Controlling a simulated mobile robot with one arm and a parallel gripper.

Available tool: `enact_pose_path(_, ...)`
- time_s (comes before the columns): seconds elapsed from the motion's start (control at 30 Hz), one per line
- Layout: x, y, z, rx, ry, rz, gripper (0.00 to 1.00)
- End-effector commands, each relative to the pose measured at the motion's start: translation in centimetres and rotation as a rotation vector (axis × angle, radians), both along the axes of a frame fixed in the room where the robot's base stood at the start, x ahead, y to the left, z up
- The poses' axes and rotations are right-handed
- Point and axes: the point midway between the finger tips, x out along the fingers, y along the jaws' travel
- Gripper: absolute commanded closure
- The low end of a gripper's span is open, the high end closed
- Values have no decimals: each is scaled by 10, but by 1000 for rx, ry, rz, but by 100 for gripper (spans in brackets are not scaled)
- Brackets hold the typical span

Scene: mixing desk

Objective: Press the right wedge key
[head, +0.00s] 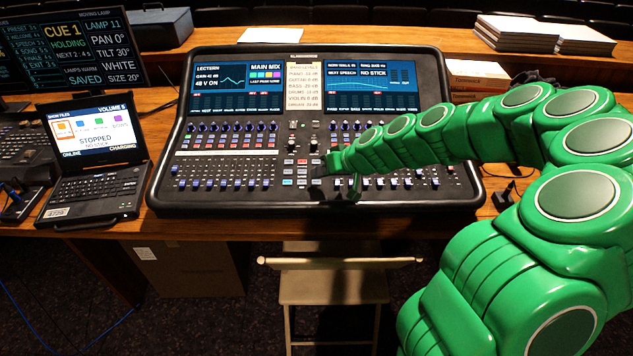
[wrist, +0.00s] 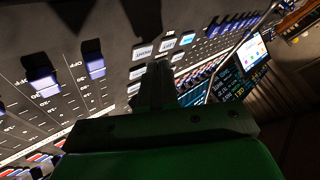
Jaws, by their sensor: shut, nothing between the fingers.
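The mixing desk (head: 232,190) stands on the table with a cluster of small keys (head: 288,182) at its lower middle. My gripper (head: 320,168) is just right of the cluster, low over the desk. In the wrist view my gripper (wrist: 158,75) is shut and empty, its tip close to the keys. The fingers hide part of the panel; contact cannot be told.
Rows of blue-capped faders (wrist: 95,68) lie on both sides of the keys. A laptop (head: 95,165) stands left of the desk, and a large screen (head: 75,45) is behind it. Papers (head: 545,35) lie at the back right. A chair (head: 335,285) stands in front.

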Motion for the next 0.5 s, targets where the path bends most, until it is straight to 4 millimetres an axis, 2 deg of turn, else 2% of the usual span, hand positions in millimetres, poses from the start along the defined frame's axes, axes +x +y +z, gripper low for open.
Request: enact_pose_path(0.5, 1, 0, -8, 0, 0, 0, 100)
